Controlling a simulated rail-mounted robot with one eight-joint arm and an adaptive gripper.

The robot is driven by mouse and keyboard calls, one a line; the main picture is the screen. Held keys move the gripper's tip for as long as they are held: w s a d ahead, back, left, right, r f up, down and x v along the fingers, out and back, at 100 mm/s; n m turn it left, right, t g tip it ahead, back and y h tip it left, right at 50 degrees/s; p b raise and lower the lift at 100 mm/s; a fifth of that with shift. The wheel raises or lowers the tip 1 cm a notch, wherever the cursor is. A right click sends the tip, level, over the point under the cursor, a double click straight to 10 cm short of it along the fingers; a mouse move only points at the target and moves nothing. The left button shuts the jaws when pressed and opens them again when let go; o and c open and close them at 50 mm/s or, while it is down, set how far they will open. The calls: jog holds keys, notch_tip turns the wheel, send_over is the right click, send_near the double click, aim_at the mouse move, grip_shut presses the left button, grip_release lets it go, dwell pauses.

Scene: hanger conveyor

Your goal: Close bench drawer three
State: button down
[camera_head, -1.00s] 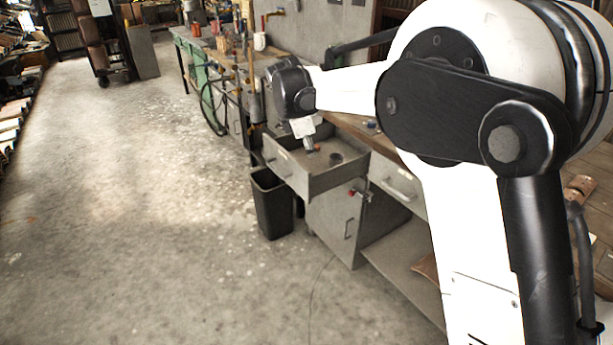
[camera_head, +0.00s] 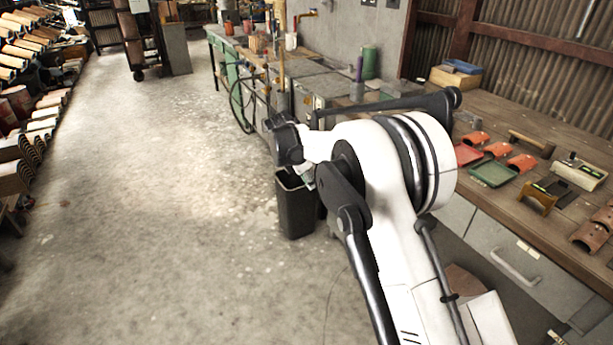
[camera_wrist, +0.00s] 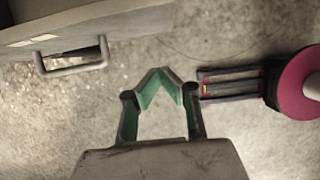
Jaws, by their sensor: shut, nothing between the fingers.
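In the wrist view, a grey drawer front (camera_wrist: 85,28) with a pale label and a bar handle (camera_wrist: 72,66) fills the upper left. Its number cannot be read. My gripper (camera_wrist: 158,75) has green-lined fingers whose tips meet, with nothing between them. It is to the right of the handle and apart from it, with the concrete floor behind.
The workbench (camera_head: 500,165) at right carries orange pieces, a green tray (camera_head: 494,173) and a hammer.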

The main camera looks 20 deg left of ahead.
jog(key=w+d+f, duration=0.3)
jog(key=w, duration=0.1)
jog(key=shift+d, duration=0.3)
dwell(0.3)
